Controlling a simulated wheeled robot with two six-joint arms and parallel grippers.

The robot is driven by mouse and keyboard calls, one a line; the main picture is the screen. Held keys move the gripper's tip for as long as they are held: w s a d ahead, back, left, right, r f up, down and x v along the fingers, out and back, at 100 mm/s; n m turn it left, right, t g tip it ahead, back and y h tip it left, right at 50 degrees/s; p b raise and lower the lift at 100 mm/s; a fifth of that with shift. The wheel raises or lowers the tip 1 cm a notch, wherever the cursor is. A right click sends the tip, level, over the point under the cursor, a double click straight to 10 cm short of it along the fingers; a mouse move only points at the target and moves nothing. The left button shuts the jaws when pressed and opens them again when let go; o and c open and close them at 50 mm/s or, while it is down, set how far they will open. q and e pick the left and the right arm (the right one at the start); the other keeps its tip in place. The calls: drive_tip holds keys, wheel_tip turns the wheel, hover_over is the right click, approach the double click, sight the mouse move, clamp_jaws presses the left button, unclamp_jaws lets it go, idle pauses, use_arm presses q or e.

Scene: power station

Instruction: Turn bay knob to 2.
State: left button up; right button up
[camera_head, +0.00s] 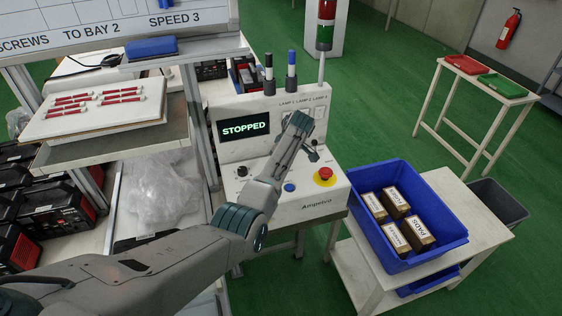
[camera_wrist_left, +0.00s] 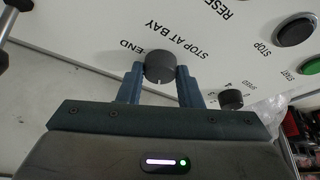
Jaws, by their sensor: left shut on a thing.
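The bay knob (camera_wrist_left: 159,65) is a round dark knob on the white panel, beside the upside-down words "STOP AT BAY" and "-END" in the left wrist view. My left gripper (camera_wrist_left: 160,73) has its two blue fingers on either side of the knob, shut on it. A white pointer mark on the knob faces the bottom of that view. In the head view my left gripper (camera_head: 299,124) is over the control box (camera_head: 322,200), and the hand hides the knob. The screen (camera_head: 244,129) reads "STOPPED". My right gripper is not in view.
A smaller knob (camera_wrist_left: 231,99), a green start button (camera_wrist_left: 309,67) and a dark stop button (camera_wrist_left: 294,31) are near. The head view shows a red emergency button (camera_head: 325,174), a blue crate (camera_head: 442,232) at right and a shelf (camera_head: 150,148) at left. A board (camera_head: 100,25) reads "TO BAY 2".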

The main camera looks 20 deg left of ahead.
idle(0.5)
use_arm(q)
drive_tip(key=o, duration=1)
drive_tip(key=shift+c, duration=0.2)
drive_tip(key=b+v, duration=0.3)
drive_tip(key=v, duration=0.7)
drive_tip(key=shift+r, duration=0.4)
drive_tip(key=shift+d, duration=0.15)
